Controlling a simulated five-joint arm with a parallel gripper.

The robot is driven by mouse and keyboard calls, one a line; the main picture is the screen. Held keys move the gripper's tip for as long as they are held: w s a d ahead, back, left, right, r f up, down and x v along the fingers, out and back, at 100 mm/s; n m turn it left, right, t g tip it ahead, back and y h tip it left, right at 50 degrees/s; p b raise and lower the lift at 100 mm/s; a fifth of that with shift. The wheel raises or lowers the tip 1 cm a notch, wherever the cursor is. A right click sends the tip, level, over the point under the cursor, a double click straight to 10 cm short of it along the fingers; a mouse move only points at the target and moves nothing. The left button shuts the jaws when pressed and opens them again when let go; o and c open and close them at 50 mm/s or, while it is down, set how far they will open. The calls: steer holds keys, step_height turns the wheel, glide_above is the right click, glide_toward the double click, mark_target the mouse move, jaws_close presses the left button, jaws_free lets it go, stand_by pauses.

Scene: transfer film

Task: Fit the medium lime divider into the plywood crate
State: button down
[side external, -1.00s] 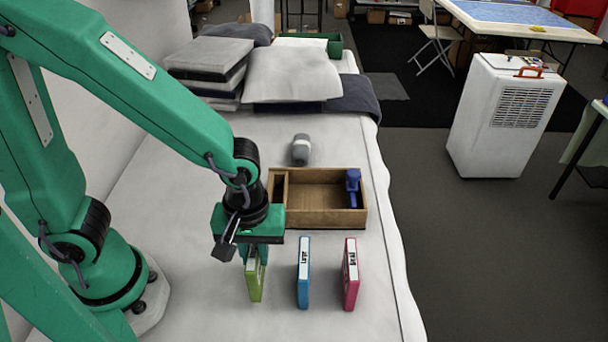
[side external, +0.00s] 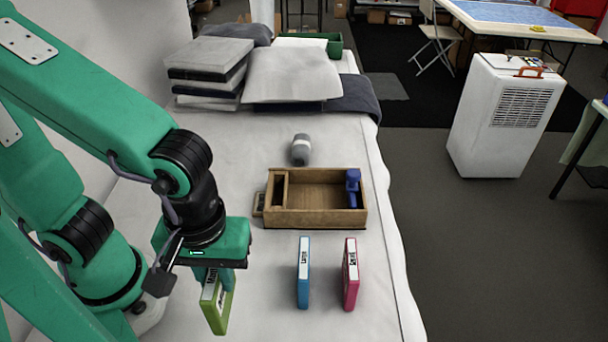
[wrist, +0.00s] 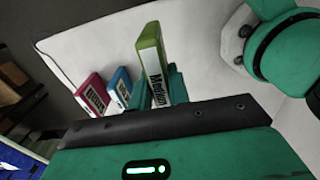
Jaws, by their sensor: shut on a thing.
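The lime divider (side external: 217,303) is a thin upright block with a white label, which reads "Medium" in the wrist view (wrist: 151,55). My gripper (side external: 215,278) is shut on its upper part, left of the other dividers. I cannot tell for sure whether its lower edge clears the bed. The plywood crate (side external: 310,220) is an open wooden box behind and to the right of my gripper. It has a narrow compartment at its left and a wide one holding a blue object (side external: 353,187) at the right end.
A blue divider (side external: 303,275) and a pink divider (side external: 350,277) stand upright in front of the crate. A grey cylinder (side external: 300,150) lies behind the crate. Pillows (side external: 290,75) and folded stacks (side external: 205,70) fill the back. The bed's right edge drops to the floor.

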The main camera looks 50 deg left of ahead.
steer(key=shift+s+d+r, duration=0.3)
steer(key=shift+s+r, duration=0.15)
steer(key=shift+s, duration=0.2)
stand_by(0.4)
steer(key=shift+w, duration=0.45)
steer(key=w+a+r, duration=0.1)
steer(key=w+a, duration=0.4)
steer(key=w, duration=0.5)
steer(key=w+a, duration=0.4)
steer(key=w, duration=0.7)
steer(key=w+a+f, duration=0.6)
steer(key=a, duration=0.4)
steer(key=shift+f, duration=0.35)
steer(key=shift+f, duration=0.1)
steer(key=shift+f, duration=1.95)
